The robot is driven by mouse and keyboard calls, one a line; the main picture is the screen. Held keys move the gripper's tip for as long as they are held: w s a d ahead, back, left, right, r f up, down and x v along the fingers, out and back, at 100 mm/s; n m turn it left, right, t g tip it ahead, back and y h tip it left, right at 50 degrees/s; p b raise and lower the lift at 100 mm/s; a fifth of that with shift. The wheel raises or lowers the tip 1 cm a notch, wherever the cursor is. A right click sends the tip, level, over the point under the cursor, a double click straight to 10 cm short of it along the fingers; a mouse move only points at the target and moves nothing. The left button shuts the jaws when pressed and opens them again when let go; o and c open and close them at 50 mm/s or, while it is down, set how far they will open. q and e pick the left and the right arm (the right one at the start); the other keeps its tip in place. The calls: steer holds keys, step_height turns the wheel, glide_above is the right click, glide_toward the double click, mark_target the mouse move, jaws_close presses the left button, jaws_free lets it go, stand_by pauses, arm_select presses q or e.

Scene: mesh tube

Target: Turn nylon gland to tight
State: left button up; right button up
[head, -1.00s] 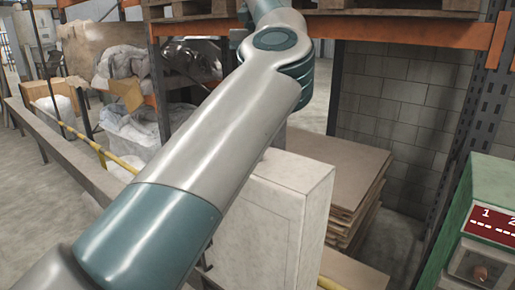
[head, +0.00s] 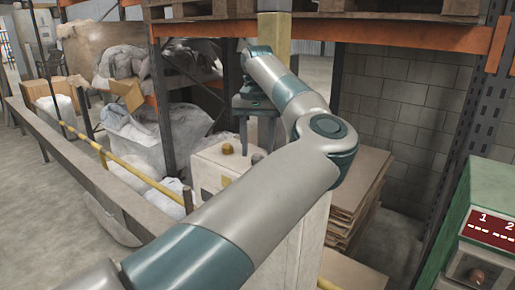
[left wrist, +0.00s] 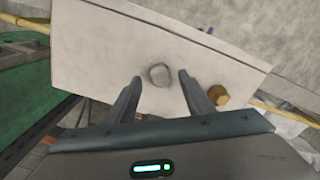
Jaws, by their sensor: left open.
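A round grey fitting, by its look the nylon gland (left wrist: 160,75), stands on top of a pale box (left wrist: 95,50). In the left wrist view it shows between the two fingertips of my left gripper (left wrist: 160,79), with a gap on each side. A brass-coloured gland (left wrist: 218,96) stands on the same top, to the right of the fingers. In the head view my left gripper (head: 257,142) points down over the box (head: 208,170), its fingers open and empty. The brass gland (head: 227,149) shows to its left there. My right gripper is not in view.
A stack of brown boards (head: 358,195) stands right of the box. A green machine with a red display (head: 490,226) is at the right edge. A yellow rail (head: 130,173) and white sacks (head: 135,135) lie to the left. An orange rack beam (head: 420,35) crosses above.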

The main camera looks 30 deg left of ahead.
arm_select(q)
steer(key=shift+f, duration=0.95)
steer(key=c, duration=1)
steer(key=shift+c, duration=0.2)
